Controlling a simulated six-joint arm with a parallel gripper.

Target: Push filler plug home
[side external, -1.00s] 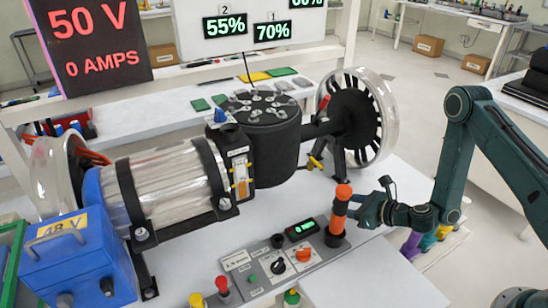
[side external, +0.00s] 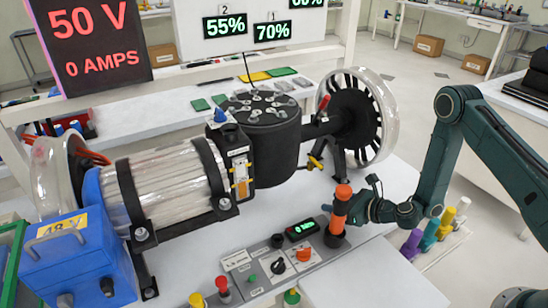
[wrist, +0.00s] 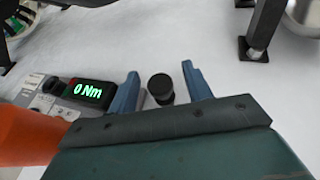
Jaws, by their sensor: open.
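My gripper (wrist: 160,72) is open, with its two blue fingers apart. In the wrist view a short black cylindrical plug (wrist: 160,88) with a round top shows between the fingers, with a gap on either side. In the side view my gripper (side external: 327,208) is low over the white bench, partly hidden behind an upright orange-handled tool (side external: 341,205), and the black plug is not clearly visible there. I cannot tell for sure which piece is the filler plug.
The orange tool stands close beside my gripper. A control panel (side external: 240,261) with a display reading 0 Nm (wrist: 88,92) lies to the left. The motor (side external: 170,185), wheel (side external: 360,125) and black supports (wrist: 262,30) stand around. Clear bench (side external: 375,270) lies in front.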

